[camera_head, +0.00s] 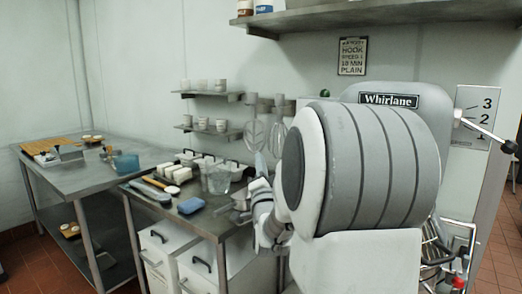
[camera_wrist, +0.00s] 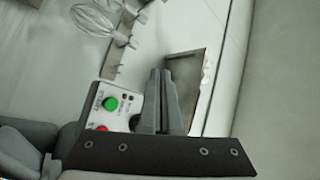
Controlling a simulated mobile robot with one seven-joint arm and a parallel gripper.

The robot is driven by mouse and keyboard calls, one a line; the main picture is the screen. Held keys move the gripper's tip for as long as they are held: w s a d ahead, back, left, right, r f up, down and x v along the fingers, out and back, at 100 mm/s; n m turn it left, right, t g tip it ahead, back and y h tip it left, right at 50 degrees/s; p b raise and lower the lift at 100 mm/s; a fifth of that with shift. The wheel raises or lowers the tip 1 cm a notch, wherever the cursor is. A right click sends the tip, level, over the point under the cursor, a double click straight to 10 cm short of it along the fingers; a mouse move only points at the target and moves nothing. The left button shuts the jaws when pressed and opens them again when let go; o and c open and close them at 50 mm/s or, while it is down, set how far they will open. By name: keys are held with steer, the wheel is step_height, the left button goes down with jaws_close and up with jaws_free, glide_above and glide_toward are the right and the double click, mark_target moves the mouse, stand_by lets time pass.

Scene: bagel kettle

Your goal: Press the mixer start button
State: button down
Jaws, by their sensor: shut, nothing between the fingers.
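A pale control box (camera_wrist: 122,97) shows in the wrist view, with a round green button (camera_wrist: 110,104) and a red button (camera_wrist: 102,128) below it. The box's lower part is hidden behind my gripper. My gripper (camera_wrist: 160,73) is shut and empty, its fingers just right of the green button in the picture. I cannot tell how far they are from it in depth; no contact shows. In the head view the grey mixer (camera_head: 425,98), labelled Whirlane, stands at the right, largely hidden behind my arm. A small green spot (camera_head: 324,93) shows left of it.
Whisks (camera_wrist: 95,18) hang from a rail close to the box. A steel table (camera_head: 215,222) with tubs, a glass jug (camera_head: 218,180) and a blue sponge (camera_head: 191,206) stands left of my arm. A lever (camera_head: 490,134) sticks out right of the mixer. A shelf (camera_head: 380,14) hangs above.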

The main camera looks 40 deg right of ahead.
steer(key=s+d+m+h, duration=0.3)
steer(key=s+m, duration=0.2)
steer(key=m, duration=0.1)
steer(key=shift+d+m+h, duration=0.3)
steer(key=shift+d, duration=0.05)
steer(key=shift+r, duration=0.1)
steer(key=w+d, duration=0.2)
steer(key=d, duration=0.6)
steer(key=shift+w+d+p, duration=0.2)
steer(key=shift+w+p, duration=0.1)
steer(key=shift+p, duration=0.05)
steer(key=shift+d, duration=0.15)
stand_by(1.5)
steer(key=shift+w+d+b, duration=0.15)
steer(key=shift+d+b, duration=0.1)
steer(key=shift+b, duration=0.15)
